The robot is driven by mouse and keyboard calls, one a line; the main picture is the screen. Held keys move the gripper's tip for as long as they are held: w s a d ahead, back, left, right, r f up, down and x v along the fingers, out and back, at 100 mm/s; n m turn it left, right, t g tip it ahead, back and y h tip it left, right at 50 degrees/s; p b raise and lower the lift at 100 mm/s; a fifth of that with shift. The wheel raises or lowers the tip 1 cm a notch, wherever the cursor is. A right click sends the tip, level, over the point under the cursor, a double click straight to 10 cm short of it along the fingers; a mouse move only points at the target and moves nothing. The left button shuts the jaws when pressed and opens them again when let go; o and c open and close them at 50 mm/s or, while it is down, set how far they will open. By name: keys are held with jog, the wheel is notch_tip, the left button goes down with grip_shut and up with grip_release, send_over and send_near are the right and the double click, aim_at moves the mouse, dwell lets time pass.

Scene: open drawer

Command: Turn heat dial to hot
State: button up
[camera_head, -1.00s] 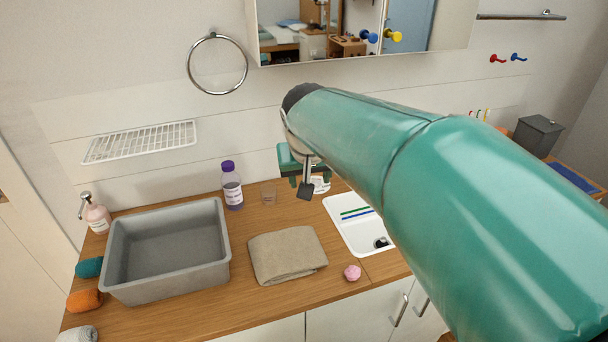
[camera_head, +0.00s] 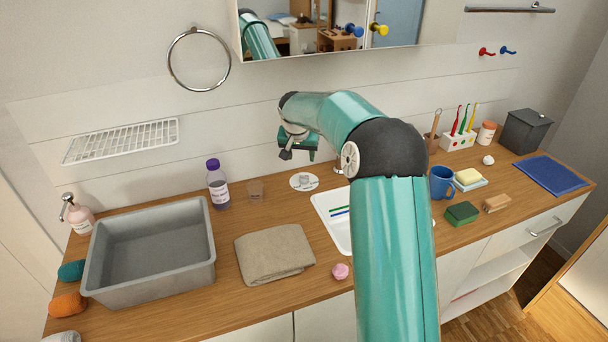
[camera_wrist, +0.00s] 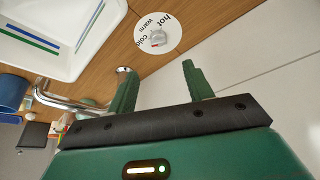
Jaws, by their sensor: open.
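The heat dial (camera_head: 304,181) is a small grey knob on a round white plate lying on the wooden counter, left of the sink. In the wrist view the dial (camera_wrist: 158,38) shows the words cold, warm and hot around its plate, with a little red on the knob. I cannot tell exactly where the knob points. My gripper (camera_head: 298,153) is above and behind the dial, near the wall, apart from it. In the wrist view my gripper (camera_wrist: 157,72) has its two green fingers spread with nothing between them, and the dial appears beyond the fingertips.
A chrome faucet (camera_wrist: 70,104) stands close to one finger in the wrist view. The white sink (camera_head: 333,222) is right of the dial.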

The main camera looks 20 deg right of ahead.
aim_at(304, 176)
jog(key=x, duration=1.2)
jog(key=shift+d+f, duration=0.25)
jog(key=c, duration=1)
jog(key=shift+o, duration=0.2)
